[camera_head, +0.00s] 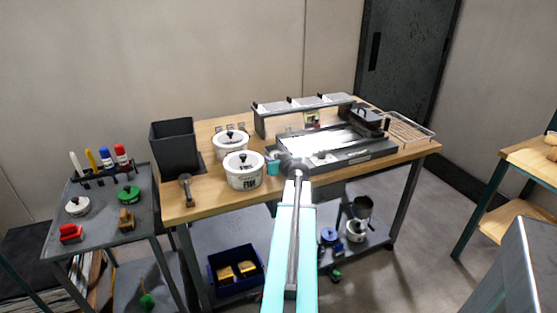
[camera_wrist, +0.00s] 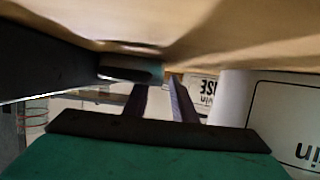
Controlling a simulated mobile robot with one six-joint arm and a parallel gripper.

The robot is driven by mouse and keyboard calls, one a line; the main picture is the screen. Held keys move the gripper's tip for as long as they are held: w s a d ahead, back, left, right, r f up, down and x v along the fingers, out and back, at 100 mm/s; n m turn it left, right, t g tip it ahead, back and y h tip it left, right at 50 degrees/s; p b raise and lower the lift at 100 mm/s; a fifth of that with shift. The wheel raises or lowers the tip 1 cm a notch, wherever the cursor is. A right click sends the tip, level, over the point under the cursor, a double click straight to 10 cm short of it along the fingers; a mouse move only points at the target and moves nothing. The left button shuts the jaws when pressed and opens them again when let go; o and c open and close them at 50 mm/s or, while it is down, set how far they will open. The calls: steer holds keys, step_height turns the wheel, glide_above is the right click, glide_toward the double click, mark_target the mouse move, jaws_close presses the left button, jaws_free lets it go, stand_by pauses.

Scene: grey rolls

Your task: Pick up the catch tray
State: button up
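No thing is plainly marked as the catch tray. A long low dark unit (camera_head: 355,158) with a bright flat top lies on the right half of the wooden table. In the wrist view a dark slab (camera_wrist: 35,65) fills the left side. A small teal piece (camera_head: 272,167) sits between the right white pot and my gripper. A teal piece also shows in the wrist view (camera_wrist: 130,73), at the fingertips; I cannot tell whether they touch it. My gripper (camera_wrist: 158,88) is at the unit's left end, fingers apart. In the head view my arm hides its fingers.
Two lidded white pots (camera_head: 243,170) and a black bin (camera_head: 174,147) stand left on the wooden table (camera_head: 215,200). A rack (camera_head: 303,104) stands behind the unit, a wire basket (camera_head: 408,128) at right. A blue crate (camera_head: 236,270) is on the lower shelf. A grey side table (camera_head: 95,205) stands left.

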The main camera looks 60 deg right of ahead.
steer(key=shift+c, duration=0.4)
jaws_close()
steer(key=shift+r, duration=0.2)
steer(key=shift+r, duration=1.15)
steer(key=s+a, duration=0.1)
steer(key=a, duration=0.1)
steer(key=s+a+r+b, duration=0.1)
steer(key=s, duration=0.1)
steer(key=s+a, duration=0.2)
steer(key=shift+s+a+r+b, duration=0.1)
steer(key=shift+a+r+b, duration=0.15)
steer(key=shift+a+b, duration=0.15)
steer(key=shift+s+a+f+b, duration=0.1)
steer(key=shift+s+a+b, duration=0.1)
steer(key=shift+b, duration=0.9)
steer(key=shift+s+b, duration=0.15)
steer(key=shift+b, duration=0.25)
